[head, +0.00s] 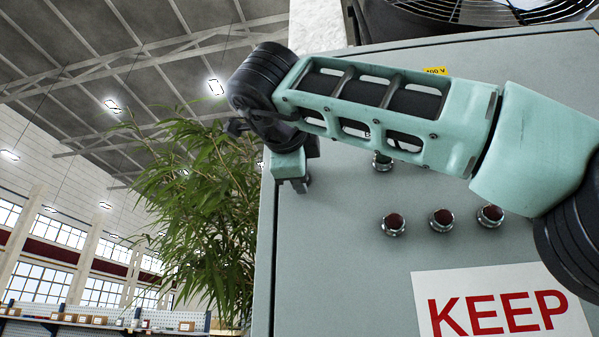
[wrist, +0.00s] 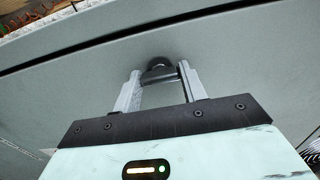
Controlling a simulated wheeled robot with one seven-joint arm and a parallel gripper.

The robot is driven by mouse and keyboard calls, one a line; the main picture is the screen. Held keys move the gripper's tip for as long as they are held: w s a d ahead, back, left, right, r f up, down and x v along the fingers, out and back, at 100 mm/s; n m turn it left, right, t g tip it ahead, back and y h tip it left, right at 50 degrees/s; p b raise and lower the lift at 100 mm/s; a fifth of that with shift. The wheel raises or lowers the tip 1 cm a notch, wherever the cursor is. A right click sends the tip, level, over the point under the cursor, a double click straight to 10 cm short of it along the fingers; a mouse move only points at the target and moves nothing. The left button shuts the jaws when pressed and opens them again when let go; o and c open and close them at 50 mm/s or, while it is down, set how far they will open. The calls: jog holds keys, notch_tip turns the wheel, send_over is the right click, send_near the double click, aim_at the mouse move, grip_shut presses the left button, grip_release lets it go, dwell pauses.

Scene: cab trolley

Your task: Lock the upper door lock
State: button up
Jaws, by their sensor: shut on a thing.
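The grey cabinet door (head: 340,250) fills the right half of the head view. My gripper (head: 297,185) is at the door's upper left edge. In the wrist view my gripper (wrist: 162,80) has its two fingers on either side of a small dark round lock (wrist: 159,66) on the grey door surface. The fingers are shut on the lock's dark turning piece, between their tips. In the head view the lock is hidden behind my gripper and wrist. The angle of the lock's piece is hard to tell.
Red indicator buttons (head: 441,219) and a "KEEP" sign (head: 500,305) are on the door, right of my gripper. A leafy plant (head: 185,205) stands left of the cabinet. A fan (head: 470,10) sits on top. A dark gap (wrist: 110,37) runs along the door edge.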

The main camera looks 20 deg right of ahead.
dwell(0.3)
jog(key=o, duration=1)
jog(key=shift+v, duration=8.65)
